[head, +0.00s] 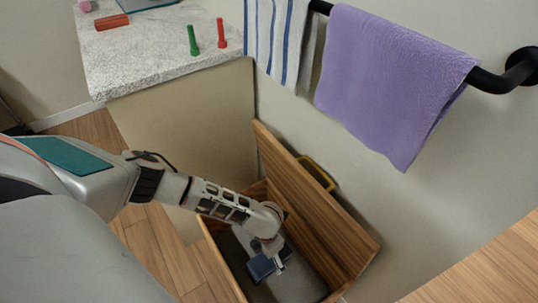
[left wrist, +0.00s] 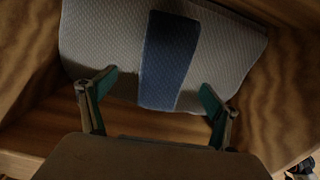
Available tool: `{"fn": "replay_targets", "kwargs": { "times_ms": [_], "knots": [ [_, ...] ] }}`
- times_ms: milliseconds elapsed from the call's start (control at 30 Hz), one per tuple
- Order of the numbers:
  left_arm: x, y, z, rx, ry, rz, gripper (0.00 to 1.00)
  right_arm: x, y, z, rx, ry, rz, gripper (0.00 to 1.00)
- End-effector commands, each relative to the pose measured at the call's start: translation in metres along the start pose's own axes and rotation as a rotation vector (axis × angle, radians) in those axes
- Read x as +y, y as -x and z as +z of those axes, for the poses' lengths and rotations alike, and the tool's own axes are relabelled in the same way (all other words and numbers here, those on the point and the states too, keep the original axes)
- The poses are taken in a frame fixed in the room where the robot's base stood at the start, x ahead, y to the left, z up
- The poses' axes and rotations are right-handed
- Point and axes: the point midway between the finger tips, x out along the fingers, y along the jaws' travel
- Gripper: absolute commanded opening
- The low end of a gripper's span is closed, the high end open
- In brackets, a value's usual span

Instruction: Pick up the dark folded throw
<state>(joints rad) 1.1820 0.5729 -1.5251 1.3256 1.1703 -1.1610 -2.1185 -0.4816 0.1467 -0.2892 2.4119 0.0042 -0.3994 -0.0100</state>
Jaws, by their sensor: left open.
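A folded grey textured cloth with a dark blue band (left wrist: 166,62) lies in a wooden box, seen in the left wrist view; it is the only folded cloth inside. In the head view a dark grey surface inside the box (head: 238,258) is partly hidden by my arm. My left gripper (left wrist: 158,84) is open, its two teal-padded fingers apart on either side of the blue band, over the cloth's near edge. Whether they touch it I cannot tell. In the head view my left gripper (head: 266,262) reaches down into the box. My right gripper is not in view.
The wooden box's raised lid (head: 315,215) leans by the wall, and its walls close in around my gripper. A purple towel (head: 392,80) and a striped towel (head: 275,35) hang from a black rail (head: 488,80). A stone counter (head: 150,60) holds small objects.

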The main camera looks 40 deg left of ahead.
Motion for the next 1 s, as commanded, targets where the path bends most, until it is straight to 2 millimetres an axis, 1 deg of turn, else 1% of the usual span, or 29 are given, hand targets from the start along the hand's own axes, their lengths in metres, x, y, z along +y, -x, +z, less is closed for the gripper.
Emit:
{"fn": "replay_targets", "kwargs": {
  "times_ms": [33,100,200,267,333,400,533,567,600,667,700,733,1000],
  "knots": [
    [-0.002,-0.010,-0.003,0.007,0.000,-0.002,0.89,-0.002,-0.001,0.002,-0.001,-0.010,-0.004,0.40],
    [-0.003,-0.022,-0.004,0.009,0.000,-0.004,0.89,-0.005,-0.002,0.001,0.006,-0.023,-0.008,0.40],
    [-0.004,-0.038,-0.005,0.011,0.001,-0.004,0.89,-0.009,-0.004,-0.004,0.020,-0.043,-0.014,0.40],
    [-0.003,-0.045,-0.005,0.010,0.001,-0.004,0.89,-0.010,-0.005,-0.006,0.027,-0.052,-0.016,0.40],
    [-0.002,-0.047,-0.003,0.006,0.001,-0.002,0.89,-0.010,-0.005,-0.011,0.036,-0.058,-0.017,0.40],
    [-0.002,-0.046,-0.001,0.002,0.001,-0.001,0.89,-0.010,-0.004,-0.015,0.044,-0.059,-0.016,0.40],
    [-0.001,-0.044,0.001,-0.002,0.001,-0.001,0.89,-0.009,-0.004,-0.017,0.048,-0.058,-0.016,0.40],
    [-0.001,-0.043,0.001,-0.002,0.001,-0.001,0.84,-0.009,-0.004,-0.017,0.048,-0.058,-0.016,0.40],
    [-0.001,-0.043,0.001,-0.002,0.001,-0.001,0.73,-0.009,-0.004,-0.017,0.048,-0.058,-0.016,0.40],
    [-0.001,-0.044,0.001,-0.002,0.001,-0.001,0.58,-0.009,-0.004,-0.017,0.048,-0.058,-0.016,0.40],
    [-0.001,-0.044,0.001,-0.001,0.001,-0.001,0.47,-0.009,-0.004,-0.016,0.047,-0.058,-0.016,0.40],
    [-0.001,-0.044,0.001,-0.001,0.001,-0.001,0.40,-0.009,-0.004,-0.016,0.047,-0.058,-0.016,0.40],
    [-0.002,-0.043,0.001,-0.001,0.001,-0.001,0.39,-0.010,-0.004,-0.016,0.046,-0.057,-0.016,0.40]
  ]
}}
